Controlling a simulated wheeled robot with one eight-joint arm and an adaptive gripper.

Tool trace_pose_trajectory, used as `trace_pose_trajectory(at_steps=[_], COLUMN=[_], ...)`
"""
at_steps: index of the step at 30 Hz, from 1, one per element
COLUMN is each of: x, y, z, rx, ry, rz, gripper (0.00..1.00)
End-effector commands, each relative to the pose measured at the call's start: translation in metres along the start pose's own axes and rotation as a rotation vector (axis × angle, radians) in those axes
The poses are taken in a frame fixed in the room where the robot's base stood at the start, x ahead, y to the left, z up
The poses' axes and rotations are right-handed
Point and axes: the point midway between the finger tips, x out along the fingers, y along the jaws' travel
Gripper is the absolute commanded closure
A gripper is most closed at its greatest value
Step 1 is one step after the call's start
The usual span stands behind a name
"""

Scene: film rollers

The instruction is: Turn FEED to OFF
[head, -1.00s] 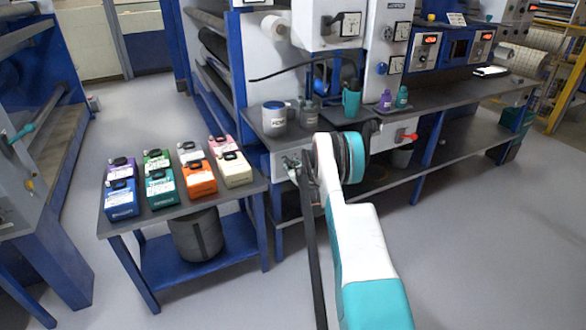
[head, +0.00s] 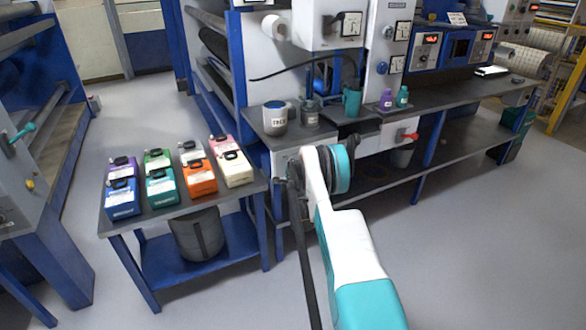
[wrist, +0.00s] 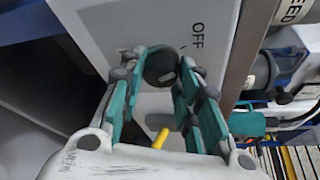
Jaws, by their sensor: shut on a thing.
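A dark round knob (wrist: 160,68) sits on a white panel face (wrist: 110,30) in the wrist view. The word OFF (wrist: 197,35) is printed on the panel, up and right of the knob. My gripper (wrist: 160,72) is shut on the knob, one teal-and-grey finger on each side. A FEED label (wrist: 294,12) shows at the upper right, on a pale surface. In the head view my gripper (head: 284,168) is at the white front under the bench and hides the knob.
A pale pot (head: 274,118) and a teal mug (head: 352,102) stand on the bench. A red handle (head: 408,136) is to the right. The right floor is clear.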

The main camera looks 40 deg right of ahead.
Motion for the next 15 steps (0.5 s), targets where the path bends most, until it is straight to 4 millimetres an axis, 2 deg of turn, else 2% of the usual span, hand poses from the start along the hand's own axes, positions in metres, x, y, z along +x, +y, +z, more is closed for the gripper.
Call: trace_pose_trajectory(at_steps=[15], x=[-0.0002], y=[0.0013], z=[-0.0003], rx=[-0.042], ry=[0.001], rz=[-0.016], gripper=[0.93])
